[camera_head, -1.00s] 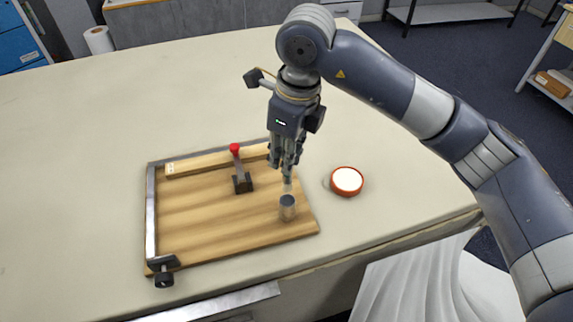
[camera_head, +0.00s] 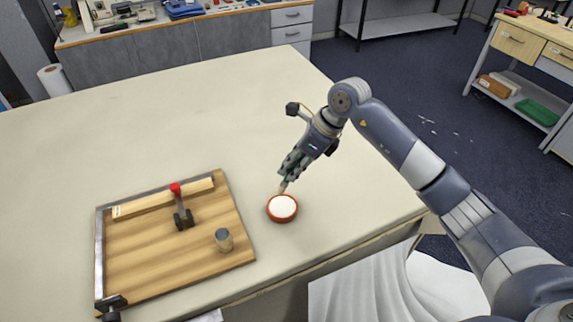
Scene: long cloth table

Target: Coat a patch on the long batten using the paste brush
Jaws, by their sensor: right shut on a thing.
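The long batten (camera_head: 163,199) is a pale wooden strip lying along the back edge of a wooden board. My right gripper (camera_head: 289,175) is at the back edge of a round red dish of white paste (camera_head: 282,208). It is shut on the paste brush (camera_head: 283,188), of which only a small pale end shows below the fingers. The brush end points down at the dish's back rim; I cannot tell whether it touches the paste. My left gripper is out of view.
The wooden board (camera_head: 160,262) carries a red-tipped toggle clamp (camera_head: 180,205) in front of the batten and a grey cup (camera_head: 224,240) at its right. A metal strip edges its left side, with a black clamp (camera_head: 112,305) at the front corner. The cloth table (camera_head: 200,115) is clear behind.

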